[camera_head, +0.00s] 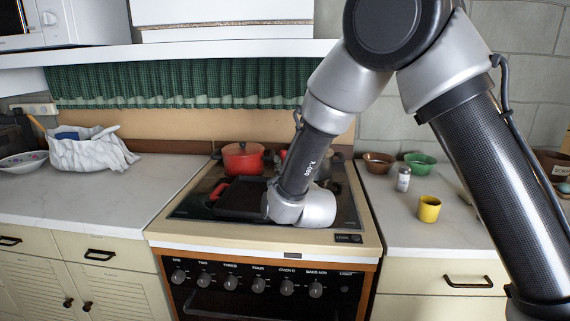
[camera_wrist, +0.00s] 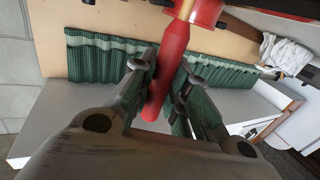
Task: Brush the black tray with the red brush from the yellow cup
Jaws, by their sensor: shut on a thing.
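The black tray (camera_head: 243,212) lies on the stove top, partly hidden by my wrist. In the wrist view, my gripper (camera_wrist: 168,68) is shut on the red handle of the brush (camera_wrist: 165,85). A pale yellowish part continues beyond the handle at the top edge; the bristles are out of frame. In the head view a short red piece shows at the tray's left end; I cannot tell whether it is the brush, nor whether bristles touch the tray. The yellow cup (camera_head: 429,209) stands upright on the right counter, with no brush showing in it.
A red pot (camera_head: 243,159) stands at the back of the stove. A brown bowl (camera_head: 379,164), a green bowl (camera_head: 420,164) and a small shaker (camera_head: 403,179) are on the right counter. A white bag (camera_head: 90,150) and a plate (camera_head: 22,161) lie left. The left counter's front is clear.

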